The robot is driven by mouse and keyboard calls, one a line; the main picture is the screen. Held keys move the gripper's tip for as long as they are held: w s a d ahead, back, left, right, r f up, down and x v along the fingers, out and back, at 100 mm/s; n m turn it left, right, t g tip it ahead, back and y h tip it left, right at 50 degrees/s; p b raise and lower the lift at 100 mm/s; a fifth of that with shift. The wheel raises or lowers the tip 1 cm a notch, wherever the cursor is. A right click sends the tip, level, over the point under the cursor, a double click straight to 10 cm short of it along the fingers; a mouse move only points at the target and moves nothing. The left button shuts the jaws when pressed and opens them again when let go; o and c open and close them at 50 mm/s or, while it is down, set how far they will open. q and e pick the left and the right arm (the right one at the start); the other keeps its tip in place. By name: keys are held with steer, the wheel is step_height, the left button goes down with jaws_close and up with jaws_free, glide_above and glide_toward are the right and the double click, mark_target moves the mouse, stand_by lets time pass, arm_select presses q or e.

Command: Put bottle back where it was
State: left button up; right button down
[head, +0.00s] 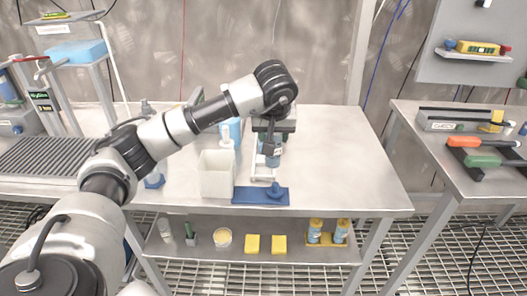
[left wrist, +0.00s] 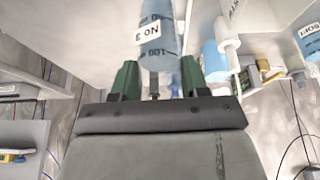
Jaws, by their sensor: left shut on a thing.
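My left arm reaches in from the left in the head view, with the left gripper (head: 272,140) pointing down over the workbench. The gripper is shut on a translucent blue bottle (head: 272,158). In the left wrist view the bottle (left wrist: 160,45) sits between the two green fingers (left wrist: 158,80) and carries a white label with partly readable lettering. The bottle hangs above a white stand (head: 263,179), behind a blue mat (head: 245,195). I cannot tell whether its base touches anything. My right gripper is not in view.
The bench (head: 345,165) is clear to the right.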

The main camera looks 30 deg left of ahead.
arm_select(q)
steer(key=w+a+f, duration=0.4)
steer(key=a+f, duration=0.2)
steer(key=f, duration=0.2)
steer(key=shift+w+f+p, duration=0.35)
steer(key=shift+w, duration=0.05)
steer(key=shift+f, duration=0.15)
steer(key=o, duration=1.2)
steer(key=shift+c, duration=0.2)
steer(key=v, duration=1.2)
